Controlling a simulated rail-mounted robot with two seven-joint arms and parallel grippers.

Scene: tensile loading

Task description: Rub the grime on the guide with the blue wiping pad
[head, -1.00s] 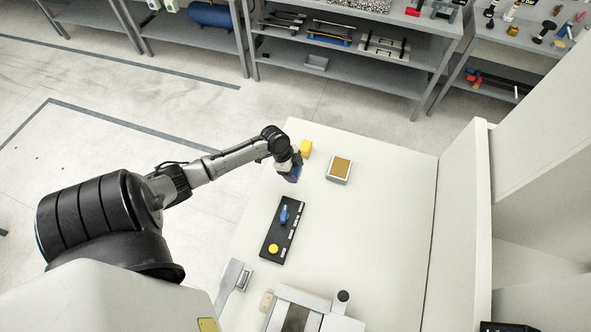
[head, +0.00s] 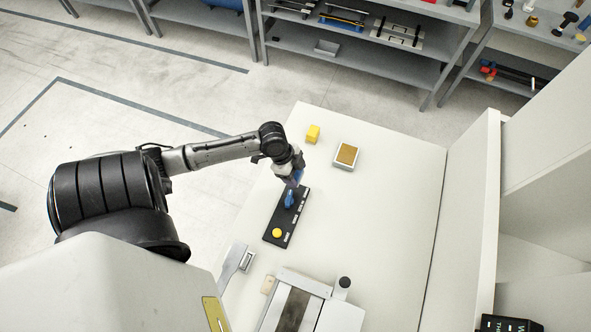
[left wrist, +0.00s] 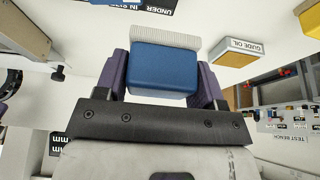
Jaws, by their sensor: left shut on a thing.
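My left gripper (head: 294,180) is over the far end of a black panel on the pale bench. In the left wrist view its purple fingers (left wrist: 162,76) are shut on the sides of the blue wiping pad (left wrist: 165,62), a blue block with a white ribbed face. In the head view the pad is hard to tell from the fingers. At the bottom of the head view stands a grey machine with a dark brownish strip (head: 292,310), perhaps the grimy guide. The pad is well apart from it. My right gripper is not in view.
A yellow block (head: 313,134) and a tan-topped guide oil box (head: 346,155) stand behind. A grey bracket (head: 236,260) lies at left. The bench's right side is clear.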

